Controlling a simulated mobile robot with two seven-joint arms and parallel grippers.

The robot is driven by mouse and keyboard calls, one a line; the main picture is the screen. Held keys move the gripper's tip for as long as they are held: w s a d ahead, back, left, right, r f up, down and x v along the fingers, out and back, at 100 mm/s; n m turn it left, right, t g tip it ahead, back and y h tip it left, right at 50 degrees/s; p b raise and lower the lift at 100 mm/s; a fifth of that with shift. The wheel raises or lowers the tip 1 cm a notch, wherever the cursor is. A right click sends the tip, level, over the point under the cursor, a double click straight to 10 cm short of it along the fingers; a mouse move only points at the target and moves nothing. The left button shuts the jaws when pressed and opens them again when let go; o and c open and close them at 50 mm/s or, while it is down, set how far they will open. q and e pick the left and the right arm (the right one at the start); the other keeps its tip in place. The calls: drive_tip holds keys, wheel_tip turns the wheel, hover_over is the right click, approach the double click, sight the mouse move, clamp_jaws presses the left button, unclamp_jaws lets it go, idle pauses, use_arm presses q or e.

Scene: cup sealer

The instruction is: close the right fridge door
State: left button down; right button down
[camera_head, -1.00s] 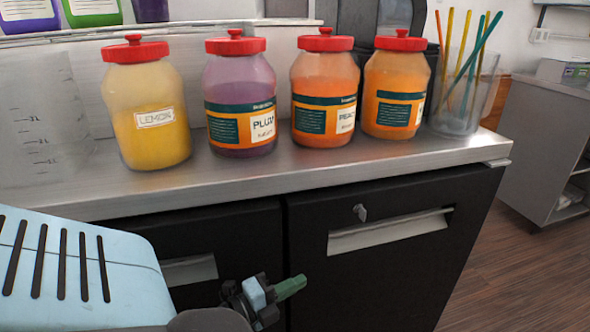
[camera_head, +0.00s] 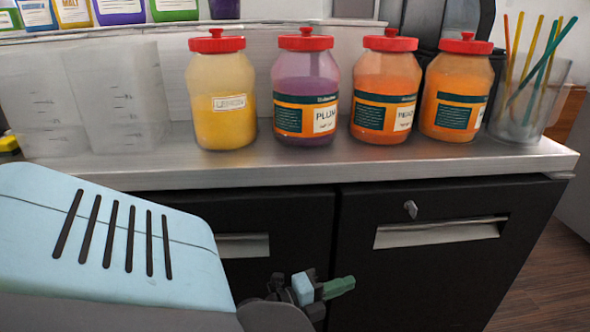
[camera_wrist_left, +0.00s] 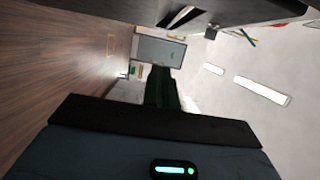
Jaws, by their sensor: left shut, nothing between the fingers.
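The right fridge door (camera_head: 425,275) is a black panel under the steel counter, with a recessed silver handle (camera_head: 440,232) and a small lock key (camera_head: 410,208) above it. It looks flush or nearly flush with the cabinet front; a small gap is hard to tell. My left gripper (camera_head: 338,287) is shut and empty, its green fingertips pointing right in front of the door's lower left part. I cannot tell whether they touch it. In the left wrist view the dark fingers (camera_wrist_left: 165,92) are together, and a dark panel with a silver handle shows at the top. My right gripper is out of view.
The left fridge door (camera_head: 290,220) stands beside it, partly behind my left arm. On the counter (camera_head: 300,172) are several red-lidded jars (camera_head: 222,105), clear measuring containers (camera_head: 120,100) and a cup of straws (camera_head: 530,100). Wooden floor (camera_head: 545,275) is free at right.

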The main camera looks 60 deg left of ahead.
use_arm(q)
drive_tip(key=s+a+b, duration=0.3)
drive_tip(key=s+a, duration=0.3)
drive_tip(key=s, duration=0.1)
drive_tip(key=shift+s+a, duration=0.15)
idle(0.3)
drive_tip(key=shift+f, duration=0.15)
